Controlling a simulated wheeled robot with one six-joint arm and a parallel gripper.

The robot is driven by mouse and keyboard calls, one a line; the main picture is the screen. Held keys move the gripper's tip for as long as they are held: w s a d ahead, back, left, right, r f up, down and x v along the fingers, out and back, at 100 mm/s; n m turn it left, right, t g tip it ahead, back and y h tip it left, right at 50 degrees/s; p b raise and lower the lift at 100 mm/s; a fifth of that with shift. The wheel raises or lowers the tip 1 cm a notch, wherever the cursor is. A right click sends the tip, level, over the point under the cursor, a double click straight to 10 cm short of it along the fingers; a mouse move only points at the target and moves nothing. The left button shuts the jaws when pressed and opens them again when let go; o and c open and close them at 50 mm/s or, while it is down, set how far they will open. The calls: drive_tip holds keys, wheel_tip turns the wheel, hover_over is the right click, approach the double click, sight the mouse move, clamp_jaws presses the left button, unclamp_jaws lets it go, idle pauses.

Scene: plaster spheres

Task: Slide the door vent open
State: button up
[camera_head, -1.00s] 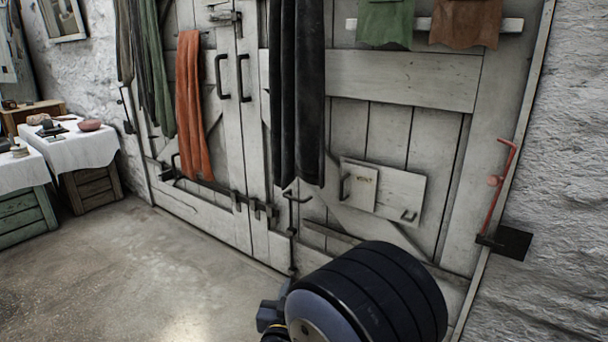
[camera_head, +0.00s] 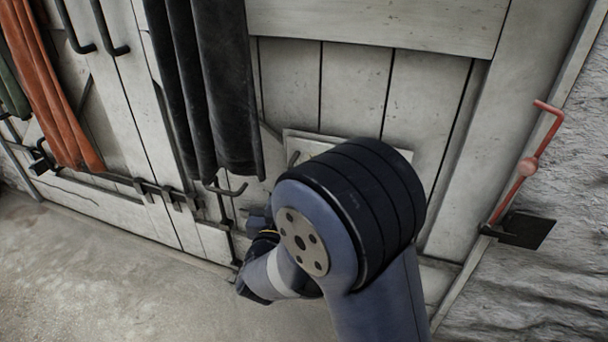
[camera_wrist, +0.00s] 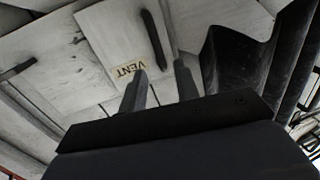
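The door vent (camera_head: 320,140) is a pale wooden panel low on the door, mostly hidden behind my arm in the head view. In the wrist view, its board with a VENT label (camera_wrist: 130,69) carries a dark bar handle (camera_wrist: 153,38). A second dark handle (camera_wrist: 18,69) sits at the left of the panel there. My gripper (camera_wrist: 161,70) is open, its two fingers apart and pointing at the door. The bar handle appears above the gap between the fingertips. I cannot tell how far away it is. The head view hides the fingers behind my arm.
Dark hanging cloth (camera_head: 222,90) is left of the vent and also close on the right in the wrist view (camera_wrist: 235,65). A red crank (camera_head: 530,165) on a black bracket (camera_head: 520,229) stands at the right. Open floor (camera_head: 90,280) lies at the lower left.

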drive_tip(key=w, duration=0.3)
drive_tip(key=w+d+b, duration=0.1)
drive_tip(key=w, duration=0.2)
drive_tip(key=w+b, duration=0.1)
drive_tip(key=w, duration=0.2)
drive_tip(key=shift+w+d, duration=0.15)
drive_tip(key=shift+d, duration=0.2)
clamp_jaws()
